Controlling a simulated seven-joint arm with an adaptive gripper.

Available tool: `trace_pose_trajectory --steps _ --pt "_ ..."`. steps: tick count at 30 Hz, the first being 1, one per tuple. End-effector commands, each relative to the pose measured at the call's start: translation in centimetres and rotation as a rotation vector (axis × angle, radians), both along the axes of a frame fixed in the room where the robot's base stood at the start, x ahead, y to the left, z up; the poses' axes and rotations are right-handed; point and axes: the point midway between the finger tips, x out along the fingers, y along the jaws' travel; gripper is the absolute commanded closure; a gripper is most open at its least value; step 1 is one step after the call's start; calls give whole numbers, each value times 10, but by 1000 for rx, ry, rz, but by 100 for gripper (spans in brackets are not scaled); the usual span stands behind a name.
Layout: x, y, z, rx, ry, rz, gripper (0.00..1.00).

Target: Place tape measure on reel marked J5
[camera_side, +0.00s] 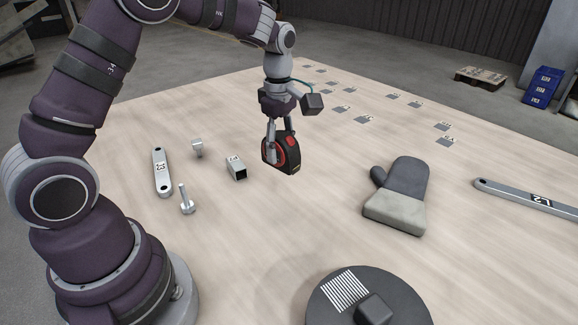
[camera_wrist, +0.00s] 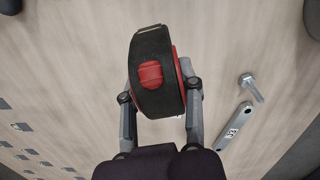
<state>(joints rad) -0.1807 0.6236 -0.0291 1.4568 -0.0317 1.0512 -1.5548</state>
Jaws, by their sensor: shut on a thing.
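My gripper (camera_side: 279,141) is shut on the tape measure (camera_side: 287,160), a black case with red round sides. The tape measure is held upright between the fingers and appears to be off the table. In the wrist view the tape measure (camera_wrist: 153,95) fills the space between the two fingers, with a red button on its dark edge. A dark round disc (camera_side: 325,300), possibly the reel, lies at the bottom of the side view, cut off by the frame. It bears a striped white label and a dark block. I cannot read J5 on it.
A long bar marked L2 (camera_side: 540,199) is at right. A flat link (camera_side: 161,172), a bolt (camera_side: 186,199) and a square tube (camera_side: 236,169) lie at left. Several small plates are at the back.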

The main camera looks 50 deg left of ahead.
Motion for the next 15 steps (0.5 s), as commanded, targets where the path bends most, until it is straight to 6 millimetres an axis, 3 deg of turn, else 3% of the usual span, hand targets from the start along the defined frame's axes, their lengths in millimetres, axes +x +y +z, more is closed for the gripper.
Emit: trace_pose_trajectory --steps 5,8,12,15 --pt "-16 -47 20 -16 -4 -155 100" --pt "-39 -86 31 -25 -4 -300 100" --pt "-92 -135 44 -29 0 -550 100" --pt "-134 -155 47 -21 4 -724 100"
